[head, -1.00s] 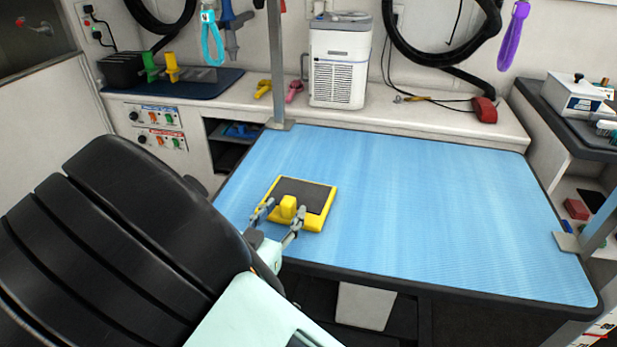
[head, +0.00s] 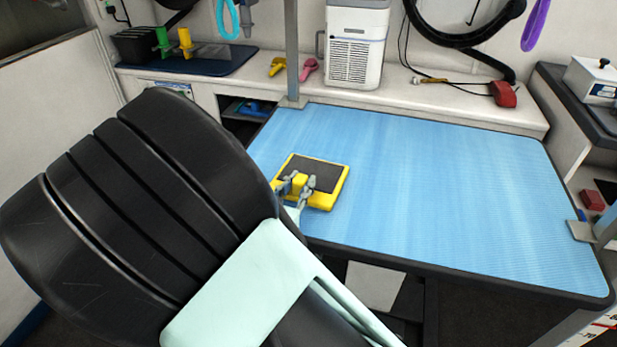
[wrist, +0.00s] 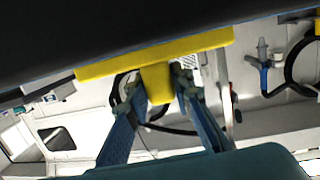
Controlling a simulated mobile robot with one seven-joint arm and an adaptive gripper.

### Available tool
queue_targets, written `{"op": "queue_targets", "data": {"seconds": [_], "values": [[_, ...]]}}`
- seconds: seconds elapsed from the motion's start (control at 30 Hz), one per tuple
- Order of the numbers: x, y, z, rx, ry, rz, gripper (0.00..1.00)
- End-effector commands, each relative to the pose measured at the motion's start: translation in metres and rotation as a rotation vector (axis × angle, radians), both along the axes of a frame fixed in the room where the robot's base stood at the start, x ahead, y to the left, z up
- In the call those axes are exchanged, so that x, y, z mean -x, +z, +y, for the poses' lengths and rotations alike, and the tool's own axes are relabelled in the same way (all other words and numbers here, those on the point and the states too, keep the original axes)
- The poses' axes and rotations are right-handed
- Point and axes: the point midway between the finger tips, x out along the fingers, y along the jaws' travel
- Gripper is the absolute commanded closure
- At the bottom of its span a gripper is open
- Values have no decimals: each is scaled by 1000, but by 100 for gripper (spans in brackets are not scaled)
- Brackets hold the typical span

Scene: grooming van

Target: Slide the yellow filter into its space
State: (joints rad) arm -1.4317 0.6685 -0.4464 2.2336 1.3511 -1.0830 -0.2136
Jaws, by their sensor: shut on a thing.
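The yellow filter (head: 342,184) has a yellow frame around a dark panel and a yellow tab on its near side. In the head view it appears over the near left part of the blue table; I cannot tell whether it touches the mat. My gripper (head: 299,184) is shut on the tab. In the wrist view, the fingers (wrist: 160,88) sit on both sides of the yellow tab, and the filter's frame (wrist: 205,43) crosses above them. I cannot make out an empty filter space in either view.
The blue table mat (head: 450,200) is otherwise clear. A grey post (head: 292,60) stands at its back left corner. Behind it, a counter holds a white grilled machine (head: 356,45), yellow and pink clips and a red object (head: 503,93). An open shelf (head: 243,128) lies left of the table.

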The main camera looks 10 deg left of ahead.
Motion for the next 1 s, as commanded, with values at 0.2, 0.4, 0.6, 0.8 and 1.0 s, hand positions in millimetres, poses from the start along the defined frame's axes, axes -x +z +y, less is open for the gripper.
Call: {"op": "queue_targets", "data": {"seconds": [0.2, 0.4, 0.6, 0.8, 1.0], "values": [[0, 0, 0, 0, 0, 0, 100], [0, 0, 0, 0, 0, -1, 100], [0, 6, 0, -1, 0, -1, 100], [0, 19, 0, 0, 0, -1, 100], [0, 31, 0, 0, -1, -1, 100]]}}
